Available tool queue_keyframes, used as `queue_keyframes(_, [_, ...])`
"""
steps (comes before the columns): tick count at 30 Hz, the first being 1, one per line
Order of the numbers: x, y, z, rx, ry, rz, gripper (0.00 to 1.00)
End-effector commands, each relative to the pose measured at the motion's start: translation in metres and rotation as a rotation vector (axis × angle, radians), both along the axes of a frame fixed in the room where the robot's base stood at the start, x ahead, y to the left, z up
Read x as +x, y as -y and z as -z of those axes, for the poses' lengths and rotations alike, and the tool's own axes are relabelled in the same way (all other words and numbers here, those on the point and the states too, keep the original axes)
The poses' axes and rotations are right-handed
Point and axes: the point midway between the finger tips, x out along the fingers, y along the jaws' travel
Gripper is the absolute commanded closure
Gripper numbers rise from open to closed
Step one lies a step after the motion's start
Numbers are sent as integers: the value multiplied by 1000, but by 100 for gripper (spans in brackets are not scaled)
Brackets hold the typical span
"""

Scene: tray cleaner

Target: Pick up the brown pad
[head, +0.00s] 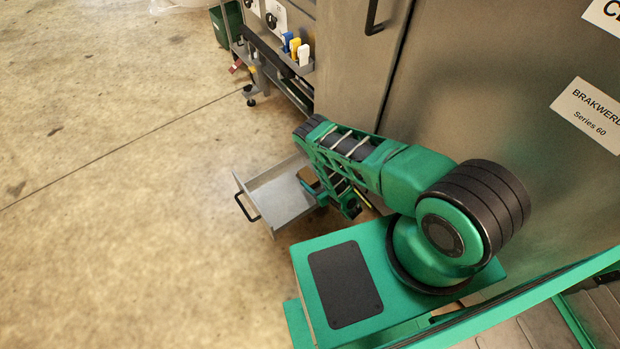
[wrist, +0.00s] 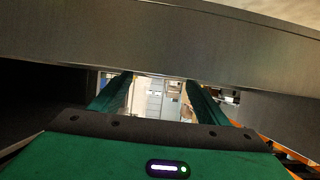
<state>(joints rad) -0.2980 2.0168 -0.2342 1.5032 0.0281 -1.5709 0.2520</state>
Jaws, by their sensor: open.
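A brown pad (head: 308,176) shows in the head view as a small patch inside the open grey drawer (head: 276,208), at its back right. My arm hides part of it. My gripper (wrist: 158,84) shows in the wrist view with its two green fingers apart and no object held between them. A grey metal edge crosses the wrist view just beyond the fingers. In the head view my gripper is low over the right side of the drawer, close to the pad; whether it touches is hidden. The pad cannot be made out in the wrist view.
The drawer has a black handle (head: 247,207) on its front left. A tall metal cabinet (head: 450,95) stands close on the right. A rack with blue, yellow and white items (head: 296,50) stands behind. The concrete floor (head: 120,230) on the left is clear.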

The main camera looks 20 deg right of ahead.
Motion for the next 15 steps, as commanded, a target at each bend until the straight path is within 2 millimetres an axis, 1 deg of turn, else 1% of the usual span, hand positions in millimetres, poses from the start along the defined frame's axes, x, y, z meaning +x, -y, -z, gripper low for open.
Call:
queue_keyframes(9, [34, -14, 17, 0, 1, -1, 31])
queue_keyframes(15, [41, -16, 20, -1, 0, 0, 31])
